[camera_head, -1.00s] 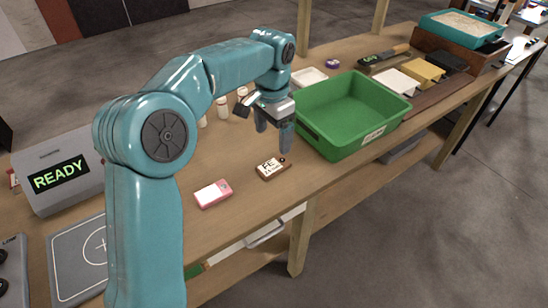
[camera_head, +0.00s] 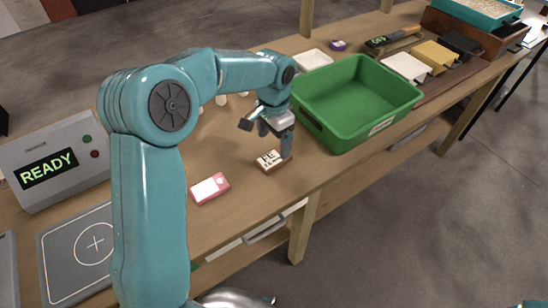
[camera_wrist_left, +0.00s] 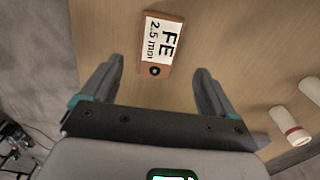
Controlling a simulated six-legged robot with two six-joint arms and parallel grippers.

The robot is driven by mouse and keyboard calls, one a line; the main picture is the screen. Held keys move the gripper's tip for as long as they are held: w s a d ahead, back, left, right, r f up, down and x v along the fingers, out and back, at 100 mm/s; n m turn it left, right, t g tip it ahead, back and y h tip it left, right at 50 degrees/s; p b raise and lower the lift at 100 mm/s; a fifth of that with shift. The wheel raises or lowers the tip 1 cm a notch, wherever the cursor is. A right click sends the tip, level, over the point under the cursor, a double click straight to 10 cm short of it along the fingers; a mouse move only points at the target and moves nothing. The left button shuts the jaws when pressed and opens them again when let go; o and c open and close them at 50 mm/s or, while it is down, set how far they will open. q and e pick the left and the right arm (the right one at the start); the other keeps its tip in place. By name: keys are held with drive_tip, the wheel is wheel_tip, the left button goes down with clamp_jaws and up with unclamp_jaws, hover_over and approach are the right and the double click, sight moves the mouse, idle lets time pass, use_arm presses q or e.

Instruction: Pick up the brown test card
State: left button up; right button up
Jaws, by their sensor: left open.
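The brown test card (camera_head: 272,161) lies flat on the wooden table, with a white label on it. In the left wrist view the card (camera_wrist_left: 159,46) shows its label "FE 2.5 mm" and a dark round spot at its near end. My left gripper (camera_head: 276,148) is just above the card in the head view, pointing down. In the wrist view my left gripper's fingers (camera_wrist_left: 159,80) are open and apart, with the card ahead of and between them; nothing is held. My right gripper is not in view.
A pink-and-white card (camera_head: 209,188) lies left of the brown one. A green bin (camera_head: 349,139) stands close to the right of the gripper. A READY display box (camera_head: 60,160) and grey plate (camera_head: 62,268) are at left.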

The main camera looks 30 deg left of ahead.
sight(274, 158)
use_arm(q)
drive_tip(key=f, duration=0.5)
drive_tip(key=shift+s+d+f+p, duration=0.1)
drive_tip(key=shift+s+p, duration=0.1)
drive_tip(key=shift+p, duration=0.1)
drive_tip(key=shift+w+f, duration=0.1)
drive_tip(key=shift+f, duration=0.2)
drive_tip(key=shift+r, duration=0.1)
drive_tip(key=shift+c, duration=1.3)
drive_tip(key=c, duration=0.9)
